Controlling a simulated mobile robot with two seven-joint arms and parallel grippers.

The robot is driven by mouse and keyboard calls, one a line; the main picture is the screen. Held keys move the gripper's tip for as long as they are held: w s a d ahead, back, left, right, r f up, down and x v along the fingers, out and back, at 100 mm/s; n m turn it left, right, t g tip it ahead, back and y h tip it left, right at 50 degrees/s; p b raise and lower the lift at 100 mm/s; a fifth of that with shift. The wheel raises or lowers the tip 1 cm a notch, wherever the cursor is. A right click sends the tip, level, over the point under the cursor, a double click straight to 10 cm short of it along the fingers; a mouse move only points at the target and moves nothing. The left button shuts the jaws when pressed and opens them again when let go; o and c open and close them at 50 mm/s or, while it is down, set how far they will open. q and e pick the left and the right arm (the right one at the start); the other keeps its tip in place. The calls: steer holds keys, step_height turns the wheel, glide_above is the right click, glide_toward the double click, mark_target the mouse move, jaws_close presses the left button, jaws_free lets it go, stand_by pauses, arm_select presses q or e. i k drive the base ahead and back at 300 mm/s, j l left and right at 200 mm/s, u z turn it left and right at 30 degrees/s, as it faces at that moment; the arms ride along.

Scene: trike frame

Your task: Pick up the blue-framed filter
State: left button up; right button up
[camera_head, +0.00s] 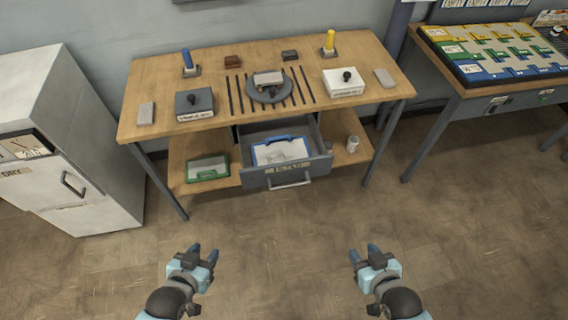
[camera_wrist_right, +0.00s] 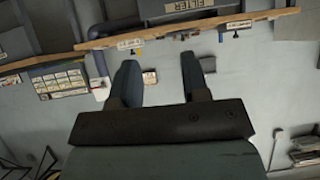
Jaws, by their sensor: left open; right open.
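The blue-framed filter (camera_head: 281,150) lies in the open grey drawer (camera_head: 286,177) under the middle of the wooden table. It has a white panel and a blue edge, mostly visible at the back. My left gripper (camera_head: 204,253) is open and empty over the floor, in front of the table and below left of the drawer. My right gripper (camera_head: 367,253) is open and empty over the floor, below right of the drawer. In the right wrist view its two fingers (camera_wrist_right: 158,80) stand apart with nothing between them. Both grippers are well apart from the filter.
A green-framed filter (camera_head: 207,168) lies on the lower shelf left of the drawer, and a small jar (camera_head: 352,143) stands right of it. The wooden table (camera_head: 240,120) holds several boxes and posts. A white cabinet (camera_head: 75,150) stands left. The floor ahead is clear.

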mark_target(282, 148)
steer(key=i+j+u, duration=0.25)
steer(key=i+j, duration=0.8)
steer(key=j, duration=0.1)
